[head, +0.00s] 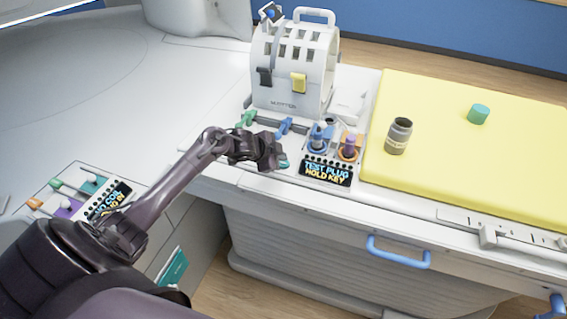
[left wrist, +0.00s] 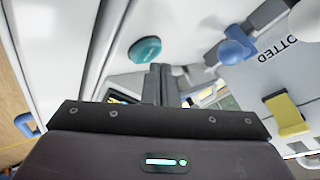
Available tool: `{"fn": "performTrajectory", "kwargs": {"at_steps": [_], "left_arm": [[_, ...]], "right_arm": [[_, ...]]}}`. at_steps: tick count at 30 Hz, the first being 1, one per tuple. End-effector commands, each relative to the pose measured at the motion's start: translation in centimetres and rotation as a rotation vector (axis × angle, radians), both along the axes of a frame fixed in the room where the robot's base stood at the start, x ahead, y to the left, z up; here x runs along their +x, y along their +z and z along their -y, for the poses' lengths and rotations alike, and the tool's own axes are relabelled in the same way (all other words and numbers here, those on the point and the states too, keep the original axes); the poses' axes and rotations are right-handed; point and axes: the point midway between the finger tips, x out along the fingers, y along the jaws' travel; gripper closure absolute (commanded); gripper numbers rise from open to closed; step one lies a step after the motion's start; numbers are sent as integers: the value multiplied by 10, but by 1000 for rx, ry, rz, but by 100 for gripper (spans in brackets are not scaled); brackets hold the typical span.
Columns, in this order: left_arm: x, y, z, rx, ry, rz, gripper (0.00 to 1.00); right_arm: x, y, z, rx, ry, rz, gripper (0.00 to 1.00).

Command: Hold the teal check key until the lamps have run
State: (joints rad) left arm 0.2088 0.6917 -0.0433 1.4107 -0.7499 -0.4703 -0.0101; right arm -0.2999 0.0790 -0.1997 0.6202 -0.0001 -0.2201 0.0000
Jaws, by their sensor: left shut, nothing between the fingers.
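The teal check key (head: 284,162) shows beside my left gripper (head: 275,158), at the left of the panel display (head: 326,173) reading "TEST PLUG HOLD KEY". My gripper and forearm hide part of it. In the left wrist view the key (left wrist: 145,50) is a rounded teal cap just beyond the shut fingertips (left wrist: 161,68), slightly to their left. I cannot tell whether the fingers touch it. The left fingers are closed with nothing between them. A row of small lamp dots borders the display; I cannot tell whether any are lit. My right gripper is out of view.
A white slotted housing (head: 290,75) with a yellow latch (head: 299,83) stands behind the panel. Blue and orange-based plugs (head: 348,147) sit right of the key. A yellow mat (head: 440,150) carries a grey jar (head: 398,136) and a green cylinder (head: 478,114). Another panel (head: 75,195) lies left.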

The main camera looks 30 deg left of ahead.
Motion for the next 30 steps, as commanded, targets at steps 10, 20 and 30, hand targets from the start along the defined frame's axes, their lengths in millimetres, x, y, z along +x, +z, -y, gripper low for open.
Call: {"fn": "performTrajectory", "kwargs": {"at_steps": [10, 20, 30], "left_arm": [[0, -4, 0, 0, 0, 0, 100], [0, -7, 0, 0, 0, 0, 100], [0, -11, 0, 1, 1, -1, 100]], "right_arm": [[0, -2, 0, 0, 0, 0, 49], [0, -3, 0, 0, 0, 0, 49], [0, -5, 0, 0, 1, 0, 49]]}}
